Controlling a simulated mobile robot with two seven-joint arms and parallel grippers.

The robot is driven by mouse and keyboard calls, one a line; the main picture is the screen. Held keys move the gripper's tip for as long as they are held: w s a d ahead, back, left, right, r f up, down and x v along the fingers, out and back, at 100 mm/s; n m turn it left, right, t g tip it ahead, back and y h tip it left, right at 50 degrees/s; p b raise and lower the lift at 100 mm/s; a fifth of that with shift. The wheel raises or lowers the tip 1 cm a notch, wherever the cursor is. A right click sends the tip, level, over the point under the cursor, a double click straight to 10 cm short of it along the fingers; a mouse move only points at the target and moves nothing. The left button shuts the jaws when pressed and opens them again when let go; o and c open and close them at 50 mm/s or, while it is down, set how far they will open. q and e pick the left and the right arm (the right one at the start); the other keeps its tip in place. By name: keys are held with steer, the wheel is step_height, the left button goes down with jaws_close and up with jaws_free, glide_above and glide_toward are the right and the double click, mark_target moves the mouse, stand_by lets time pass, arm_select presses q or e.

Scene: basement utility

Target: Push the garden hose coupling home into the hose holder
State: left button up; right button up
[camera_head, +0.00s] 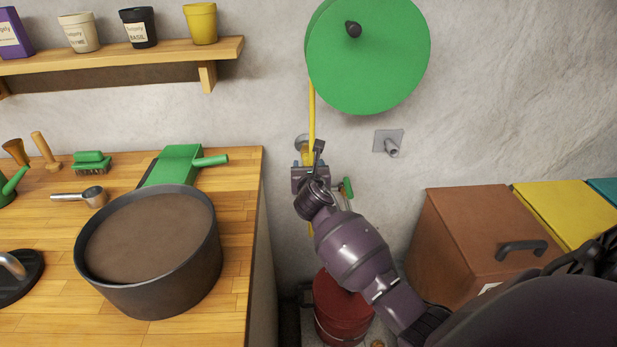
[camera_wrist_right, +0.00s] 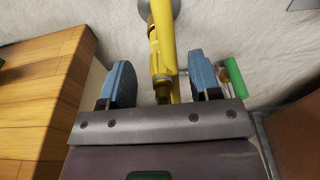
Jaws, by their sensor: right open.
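The yellow hose (camera_head: 311,112) hangs down from the green reel to my right gripper (camera_head: 308,165). In the wrist view the hose (camera_wrist_right: 163,30) runs down to its yellow, brass-coloured coupling (camera_wrist_right: 163,82). The coupling lies between the two blue fingers of my right gripper (camera_wrist_right: 162,85). The fingers are open, with a gap on each side of it. A grey round wall fitting (camera_wrist_right: 150,8), perhaps the hose holder, is behind the hose; it also shows in the head view (camera_head: 300,142). Whether the coupling touches it is hidden. My left gripper is out of view.
A green-handled tap (camera_wrist_right: 234,78) is just right of the fingers. The wooden workbench (camera_head: 240,230) with a large pot (camera_head: 150,265) stands left. A red bucket (camera_head: 340,305) is below and a brown bin (camera_head: 470,235) is right.

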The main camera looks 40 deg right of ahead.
mark_target(308, 160)
steer(key=x, duration=0.3)
steer(key=shift+w+f+b, duration=0.1)
steer(key=shift+b, duration=0.25)
steer(key=shift+w+d, duration=0.25)
steer(key=shift+w, duration=0.05)
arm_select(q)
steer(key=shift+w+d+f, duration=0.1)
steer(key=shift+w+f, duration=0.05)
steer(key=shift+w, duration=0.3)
